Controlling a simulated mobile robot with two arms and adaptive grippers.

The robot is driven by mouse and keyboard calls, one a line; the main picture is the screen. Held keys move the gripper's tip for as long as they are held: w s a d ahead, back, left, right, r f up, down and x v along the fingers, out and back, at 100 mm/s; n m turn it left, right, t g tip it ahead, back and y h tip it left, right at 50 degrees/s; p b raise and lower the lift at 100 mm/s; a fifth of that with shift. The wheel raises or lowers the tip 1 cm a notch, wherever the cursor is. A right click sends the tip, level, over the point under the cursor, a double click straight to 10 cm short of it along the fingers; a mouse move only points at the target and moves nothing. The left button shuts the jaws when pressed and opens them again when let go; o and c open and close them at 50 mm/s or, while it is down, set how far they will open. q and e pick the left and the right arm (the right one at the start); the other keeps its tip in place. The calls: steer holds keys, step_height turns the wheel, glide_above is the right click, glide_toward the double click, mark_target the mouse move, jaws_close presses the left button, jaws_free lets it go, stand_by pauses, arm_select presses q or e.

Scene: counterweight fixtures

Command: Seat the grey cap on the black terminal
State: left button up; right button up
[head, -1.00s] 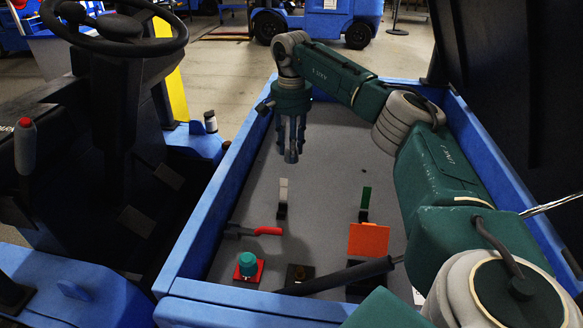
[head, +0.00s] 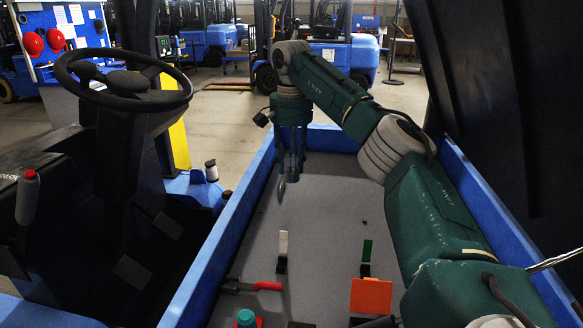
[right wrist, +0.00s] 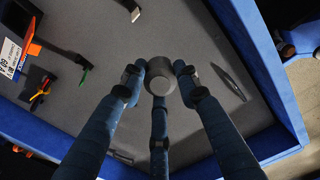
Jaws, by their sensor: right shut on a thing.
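My right gripper (head: 287,180) hangs fingers down over the far part of the grey truck bed. In the right wrist view its three fingers are closed around a round grey cap (right wrist: 161,88). In the head view the fingers mostly hide the cap. The black terminal (head: 301,324) is cut off by the bottom edge of the head view, so only its top edge shows; the gripper is well beyond it. Beside it on the left is a teal cap (head: 246,317) on a red base. My left gripper is not in view.
A white-tagged black clamp (head: 282,252), a green-tagged one (head: 366,258), a red-handled tool (head: 262,286) and an orange plate (head: 371,296) stand or lie between gripper and terminal. Blue walls (head: 240,217) edge the bed. The bed under the gripper is mostly clear.

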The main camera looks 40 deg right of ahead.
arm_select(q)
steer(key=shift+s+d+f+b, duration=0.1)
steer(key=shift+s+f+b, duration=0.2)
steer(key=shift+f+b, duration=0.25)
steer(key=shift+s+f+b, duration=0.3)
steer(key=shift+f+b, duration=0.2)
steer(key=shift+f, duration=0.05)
arm_select(e)
step_height(320, 180, down, 9)
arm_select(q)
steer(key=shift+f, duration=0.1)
arm_select(e)
steer(key=shift+s, duration=0.1)
